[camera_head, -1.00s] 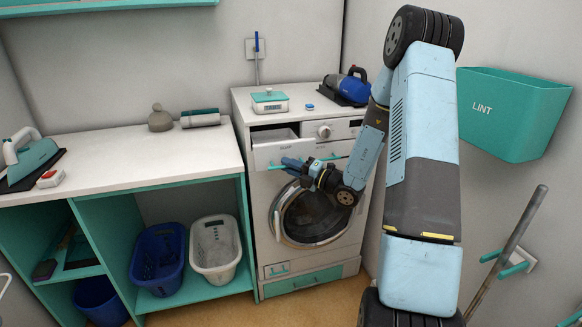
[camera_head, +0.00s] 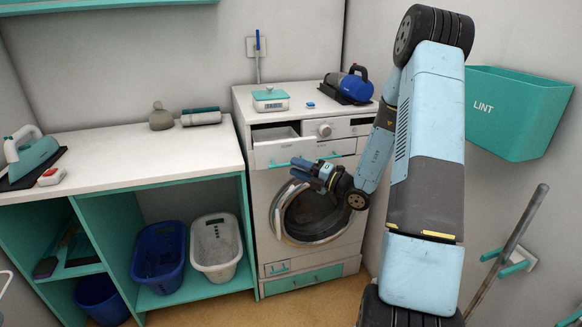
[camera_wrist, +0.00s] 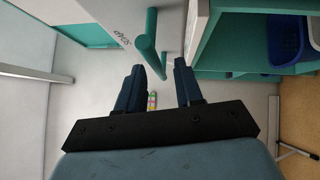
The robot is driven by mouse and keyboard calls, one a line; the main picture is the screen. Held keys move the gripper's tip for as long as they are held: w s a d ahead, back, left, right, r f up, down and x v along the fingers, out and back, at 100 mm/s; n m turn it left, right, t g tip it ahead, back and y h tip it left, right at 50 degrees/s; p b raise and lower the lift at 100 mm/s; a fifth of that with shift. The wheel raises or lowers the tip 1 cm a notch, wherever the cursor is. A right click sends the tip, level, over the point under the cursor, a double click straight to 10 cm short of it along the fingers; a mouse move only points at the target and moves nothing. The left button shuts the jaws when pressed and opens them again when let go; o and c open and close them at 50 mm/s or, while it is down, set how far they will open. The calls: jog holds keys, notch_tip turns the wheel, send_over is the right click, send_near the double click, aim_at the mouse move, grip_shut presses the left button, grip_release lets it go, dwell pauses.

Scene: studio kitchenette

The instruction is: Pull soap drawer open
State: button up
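The soap drawer (camera_head: 276,150) is at the upper left of the white washing machine (camera_head: 352,149). It stands pulled out, with its open top showing behind the front. In the wrist view its white front (camera_wrist: 105,22) bears the word SOAP, and its teal bar handle (camera_wrist: 150,30) stands out from it. My gripper (camera_head: 296,167) is just in front of the drawer front. In the wrist view my gripper (camera_wrist: 159,80) has its two dark fingers apart with nothing held between them. The handle lies just beyond the fingertips, apart from them.
A white counter (camera_head: 110,155) is at left, with a blue basket (camera_head: 158,258) and a white basket (camera_head: 216,247) below. A teal LINT bin (camera_head: 518,112) hangs at right.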

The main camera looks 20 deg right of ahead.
jog(key=v, duration=1)
jog(key=shift+s+d, duration=0.2)
jog(key=shift+d, duration=0.05)
jog(key=shift+a+f, duration=0.1)
jog(key=s+a+r+n+g+h, duration=0.1)
jog(key=s+a+r+n+g, duration=0.5)
jog(key=n, duration=0.6)
jog(key=s+a+r+n+g+h, duration=0.2)
jog(key=s+a+r+n+g, duration=0.3)
jog(key=s+a+n+g, duration=0.5)
jog(key=s+d+r+n+t+h, duration=0.3)
jog(key=s+r+n+t+h, duration=0.1)
jog(key=n, duration=0.6)
jog(key=s+d+r+n+t+h, duration=0.3)
jog(key=s+r+n+h, duration=0.2)
jog(key=n, duration=0.6)
notch_tip(320, 180, up, 3)
jog(key=shift+s+d+f+t+h, duration=0.1)
jog(key=shift+s+d+t+h, duration=0.2)
jog(key=shift+h, duration=0.6)
